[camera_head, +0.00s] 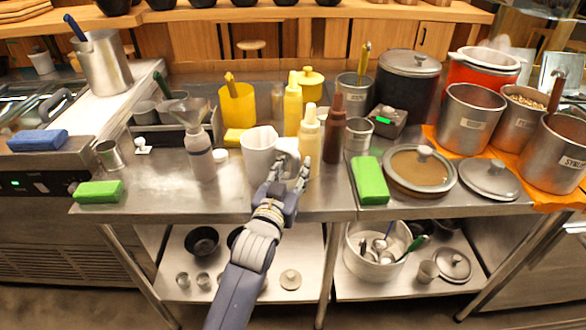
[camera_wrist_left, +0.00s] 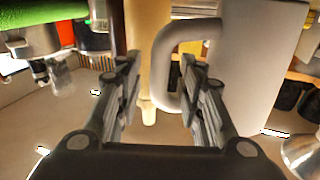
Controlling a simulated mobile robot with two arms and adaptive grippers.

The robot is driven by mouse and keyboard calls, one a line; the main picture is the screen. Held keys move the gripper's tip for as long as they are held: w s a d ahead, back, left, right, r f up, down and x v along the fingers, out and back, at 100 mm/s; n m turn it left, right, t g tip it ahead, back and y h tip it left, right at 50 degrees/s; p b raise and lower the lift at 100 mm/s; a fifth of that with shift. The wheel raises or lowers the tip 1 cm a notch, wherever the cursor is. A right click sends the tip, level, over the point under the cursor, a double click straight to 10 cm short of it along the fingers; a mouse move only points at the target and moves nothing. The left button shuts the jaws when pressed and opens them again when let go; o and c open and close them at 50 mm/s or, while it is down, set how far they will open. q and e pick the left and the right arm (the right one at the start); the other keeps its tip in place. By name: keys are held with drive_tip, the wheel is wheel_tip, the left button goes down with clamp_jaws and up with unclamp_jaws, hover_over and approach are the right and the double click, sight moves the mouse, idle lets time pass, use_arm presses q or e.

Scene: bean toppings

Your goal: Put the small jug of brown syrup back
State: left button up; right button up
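A white jug (camera_head: 259,155) stands upright on the steel counter, its handle (camera_head: 288,148) on the right side. It is the only handled jug near my gripper; I cannot make out any syrup in it. My left gripper (camera_head: 291,176) is just in front of the handle. In the left wrist view the jug (camera_wrist_left: 265,75) fills the right side, and its handle (camera_wrist_left: 163,65) lies between the two spread fingers of my left gripper (camera_wrist_left: 160,80). The fingers look apart from the handle. My right gripper is not in view.
A cream squeeze bottle (camera_head: 309,142) and a brown bottle (camera_head: 334,130) stand close right of the handle. A green sponge (camera_head: 370,180) and lidded pot (camera_head: 419,168) are further right. The counter's front left is fairly clear.

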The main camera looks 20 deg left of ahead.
use_arm(q)
drive_tip(key=shift+r, duration=0.1)
drive_tip(key=shift+r, duration=0.15)
drive_tip(key=shift+s+p, duration=0.35)
drive_tip(key=shift+s, duration=0.1)
drive_tip(key=s+p, duration=0.3)
drive_tip(key=s, duration=0.8)
drive_tip(key=shift+a, duration=0.3)
